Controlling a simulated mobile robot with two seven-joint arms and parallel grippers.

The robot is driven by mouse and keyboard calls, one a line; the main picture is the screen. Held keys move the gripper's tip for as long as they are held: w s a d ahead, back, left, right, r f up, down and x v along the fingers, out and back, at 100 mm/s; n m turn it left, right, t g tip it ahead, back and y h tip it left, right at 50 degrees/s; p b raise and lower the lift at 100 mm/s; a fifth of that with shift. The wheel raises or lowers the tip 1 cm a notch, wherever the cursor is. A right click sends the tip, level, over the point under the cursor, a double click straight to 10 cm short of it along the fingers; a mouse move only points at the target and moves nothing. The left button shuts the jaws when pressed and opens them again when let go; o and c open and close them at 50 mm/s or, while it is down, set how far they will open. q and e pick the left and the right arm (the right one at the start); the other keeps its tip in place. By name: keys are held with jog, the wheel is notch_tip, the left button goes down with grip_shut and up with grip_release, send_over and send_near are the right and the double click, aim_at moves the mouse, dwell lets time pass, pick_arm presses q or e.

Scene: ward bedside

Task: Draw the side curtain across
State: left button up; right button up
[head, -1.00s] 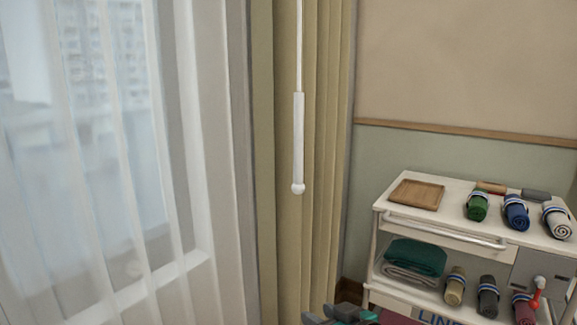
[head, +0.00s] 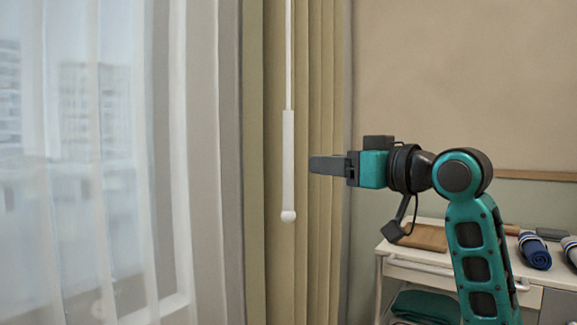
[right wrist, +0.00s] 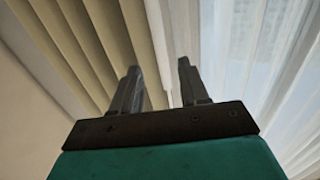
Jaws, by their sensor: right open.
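The side curtain (head: 320,240) is beige, hangs in gathered vertical folds at the right of the window, and also shows in the right wrist view (right wrist: 85,45). A white wand (head: 288,160) with a round knob at its lower end hangs in front of it on a thin rod. My right gripper (head: 312,165) is raised just right of the wand, fingers pointing left towards it, apart from it in the picture. My left gripper is not in view.
A sheer white curtain (head: 110,200) covers the window at left. A white trolley (head: 400,268) at lower right, partly hidden by my right arm, holds a wooden tray (head: 428,238) and rolled towels such as a blue one (head: 534,250).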

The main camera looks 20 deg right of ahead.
aim_at(292, 161)
jog(key=x, duration=1.1)
grip_shut()
dwell(0.3)
